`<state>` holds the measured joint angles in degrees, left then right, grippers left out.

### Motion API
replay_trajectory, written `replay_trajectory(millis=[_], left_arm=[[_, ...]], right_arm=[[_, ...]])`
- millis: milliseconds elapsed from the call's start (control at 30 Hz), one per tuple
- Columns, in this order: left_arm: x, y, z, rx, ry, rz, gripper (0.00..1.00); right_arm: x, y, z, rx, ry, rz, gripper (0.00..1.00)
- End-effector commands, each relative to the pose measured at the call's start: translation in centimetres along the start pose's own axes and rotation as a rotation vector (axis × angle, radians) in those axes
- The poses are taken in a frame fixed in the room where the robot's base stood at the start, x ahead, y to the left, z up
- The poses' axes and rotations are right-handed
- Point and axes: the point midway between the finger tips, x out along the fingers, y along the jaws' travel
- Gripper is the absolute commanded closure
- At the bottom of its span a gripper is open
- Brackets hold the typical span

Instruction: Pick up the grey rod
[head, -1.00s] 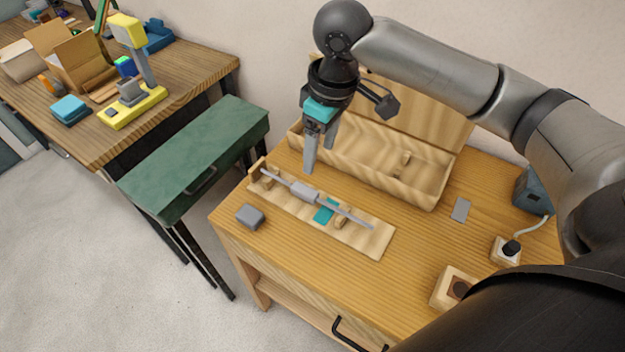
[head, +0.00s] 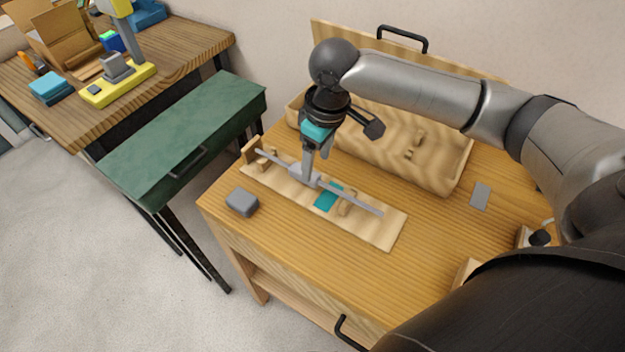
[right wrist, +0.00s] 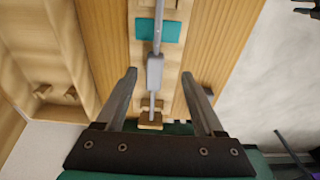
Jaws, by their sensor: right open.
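The grey rod (head: 355,204) lies across low wooden supports on a pale wooden board (head: 375,231), with a thicker grey block (head: 305,175) around its left half. In the right wrist view the rod (right wrist: 157,38) runs up the middle, and its thick block (right wrist: 154,72) lies ahead of the fingers. My right gripper (head: 311,176) is over the thick block in the head view, its fingertips close to it. In the right wrist view the gripper (right wrist: 160,75) is open, one finger on each side of the rod's line, apart from it. My left gripper is not in view.
A teal patch (head: 328,198) lies on the board under the rod. An open wooden box (head: 440,182) stands behind the board. A small grey block (head: 242,202) sits at the table's left front.

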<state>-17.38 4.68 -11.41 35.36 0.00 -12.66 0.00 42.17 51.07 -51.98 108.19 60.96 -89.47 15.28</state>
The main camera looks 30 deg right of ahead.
Motion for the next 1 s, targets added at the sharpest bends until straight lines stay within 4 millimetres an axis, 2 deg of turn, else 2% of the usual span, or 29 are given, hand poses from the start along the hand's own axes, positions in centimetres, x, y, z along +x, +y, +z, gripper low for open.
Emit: replay_trajectory(millis=[167, 467, 767, 1000], left_arm=[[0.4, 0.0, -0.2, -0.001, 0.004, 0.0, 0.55], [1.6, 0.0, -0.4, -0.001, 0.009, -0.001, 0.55], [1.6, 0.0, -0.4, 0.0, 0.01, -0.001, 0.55], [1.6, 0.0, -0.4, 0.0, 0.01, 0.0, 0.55]], right_arm=[[1.1, 0.1, 0.0, 0.001, -0.001, 0.0, 0.3], [5.3, 0.6, 0.1, 0.0, -0.001, -0.001, 0.3], [5.7, 0.7, 0.1, -0.001, 0.0, 0.001, 0.3], [5.7, 0.7, 0.1, -0.001, 0.0, 0.001, 0.56]])
